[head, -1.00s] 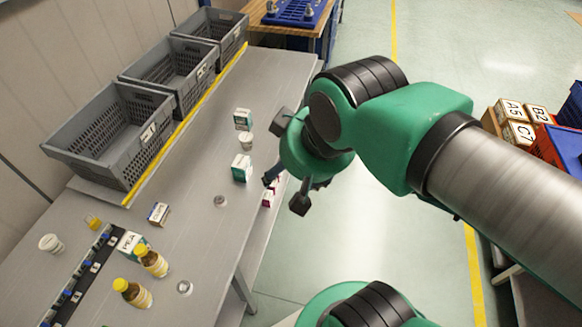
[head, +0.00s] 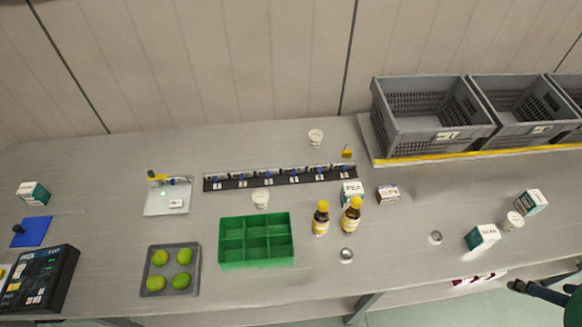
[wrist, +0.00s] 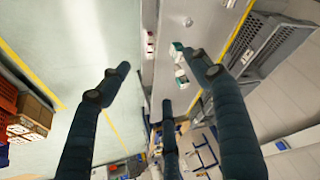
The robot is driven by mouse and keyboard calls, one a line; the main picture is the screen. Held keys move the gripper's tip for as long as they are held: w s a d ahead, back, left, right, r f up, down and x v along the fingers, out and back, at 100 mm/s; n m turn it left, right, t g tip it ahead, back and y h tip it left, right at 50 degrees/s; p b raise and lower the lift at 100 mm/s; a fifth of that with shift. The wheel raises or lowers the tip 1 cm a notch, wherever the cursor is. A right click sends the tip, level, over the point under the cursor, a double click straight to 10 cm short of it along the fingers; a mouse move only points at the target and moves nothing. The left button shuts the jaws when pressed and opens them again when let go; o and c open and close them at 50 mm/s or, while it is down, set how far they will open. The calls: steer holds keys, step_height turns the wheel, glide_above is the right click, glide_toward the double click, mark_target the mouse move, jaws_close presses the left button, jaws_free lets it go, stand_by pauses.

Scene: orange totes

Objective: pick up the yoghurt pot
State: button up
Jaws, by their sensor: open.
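Three small white pots look like yoghurt pots in the head view. One (head: 315,137) stands at the back of the table near the wall. One (head: 260,199) stands behind the green divided tray, in front of the dark strip. One (head: 513,221) stands at the right between two green-and-white cartons. I cannot read their labels. My gripper (head: 537,291) shows only partly at the lower right edge, off the table's front edge and apart from the pots. In the wrist view my gripper (wrist: 155,76) has its fingers spread and empty; I cannot make out a pot there.
Two cartons (head: 482,237) (head: 532,202) flank the right pot. Grey crates (head: 430,135) line the back right. A tray of limes (head: 171,290) is at left.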

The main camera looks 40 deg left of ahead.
steer(key=shift+w+a, duration=0.1)
steer(key=w+a+g+y, duration=0.1)
steer(key=w+a, duration=0.7)
steer(key=a, duration=0.3)
steer(key=w+a+g, duration=0.2)
steer(key=w+a, duration=0.5)
steer(key=a, duration=0.4)
steer(key=w+a+f+m+g+p, duration=0.1)
steer(key=a+f, duration=0.3)
steer(key=a, duration=0.6)
steer(key=w+a+f, duration=0.1)
steer(key=a+f, duration=0.2)
steer(key=a, duration=0.6)
steer(key=m+g+h+p, duration=0.1)
steer(key=g, duration=0.1)
glide_above(260, 196)
step_height(260, 196, down, 18)
steer(key=shift+f, duration=0.15)
steer(key=shift+a+f, duration=0.1)
steer(key=shift+f+b, duration=0.4)
steer(key=shift+f, duration=3.8)
